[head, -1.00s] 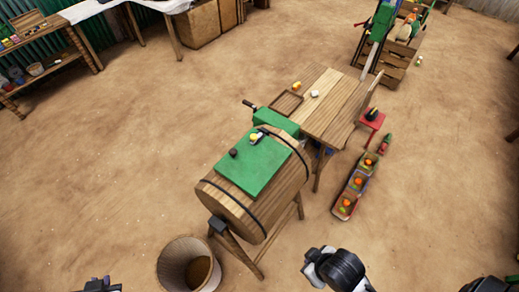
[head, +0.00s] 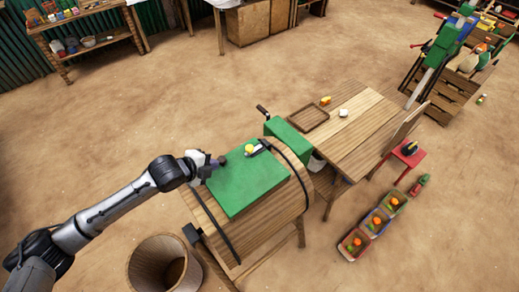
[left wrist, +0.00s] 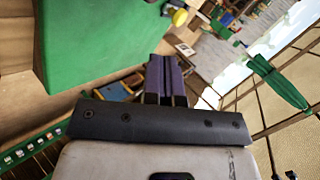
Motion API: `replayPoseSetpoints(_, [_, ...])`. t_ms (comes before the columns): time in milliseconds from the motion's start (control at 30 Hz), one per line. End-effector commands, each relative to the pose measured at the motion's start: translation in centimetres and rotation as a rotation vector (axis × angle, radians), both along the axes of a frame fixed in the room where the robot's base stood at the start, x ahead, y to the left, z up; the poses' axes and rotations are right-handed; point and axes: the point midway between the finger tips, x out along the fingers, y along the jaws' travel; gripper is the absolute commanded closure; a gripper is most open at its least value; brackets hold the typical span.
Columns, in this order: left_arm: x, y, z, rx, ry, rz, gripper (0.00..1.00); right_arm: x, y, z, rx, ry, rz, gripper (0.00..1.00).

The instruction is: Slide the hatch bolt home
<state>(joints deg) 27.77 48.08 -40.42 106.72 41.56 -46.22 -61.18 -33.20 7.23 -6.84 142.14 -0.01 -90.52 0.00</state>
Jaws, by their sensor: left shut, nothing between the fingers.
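The green hatch (head: 245,185) lies on top of the wooden barrel (head: 278,215). At its far edge is a small bolt (head: 259,148) with a yellow knob (head: 249,149). My left gripper (head: 216,161) is shut and empty at the hatch's far-left edge, left of the bolt and apart from it. In the left wrist view its purple fingers (left wrist: 166,80) are together, with the hatch (left wrist: 95,45) at upper left and the yellow knob (left wrist: 180,17) beyond. The bolt's exact position is too small to tell. My right gripper is out of view.
A dark knob near the hatch's far-left corner is partly hidden by my fingers. A green box with a crank (head: 286,137) and a wooden table (head: 365,125) stand beyond the barrel. A bucket (head: 150,262) stands at the front left.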

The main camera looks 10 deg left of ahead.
Motion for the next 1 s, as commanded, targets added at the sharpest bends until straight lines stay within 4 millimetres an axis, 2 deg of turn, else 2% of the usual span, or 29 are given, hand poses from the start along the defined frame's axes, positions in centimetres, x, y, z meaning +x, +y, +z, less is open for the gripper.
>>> replayPoseSetpoints(200, [0.3, -0.5, 0.7, 0.101, -0.116, -0.132, 1.0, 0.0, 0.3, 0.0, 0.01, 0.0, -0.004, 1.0])
replayPoseSetpoints(433, [1.4, -1.2, -0.2, 0.132, -0.13, -0.159, 1.0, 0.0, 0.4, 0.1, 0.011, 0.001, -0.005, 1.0])
replayPoseSetpoints(900, [7.3, -4.5, -5.2, 0.131, -0.129, -0.157, 1.0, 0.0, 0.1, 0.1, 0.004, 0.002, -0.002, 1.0])
replayPoseSetpoints(1000, [8.5, -5.1, -5.3, 0.131, -0.131, -0.157, 1.0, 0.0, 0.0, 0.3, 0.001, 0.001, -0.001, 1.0])
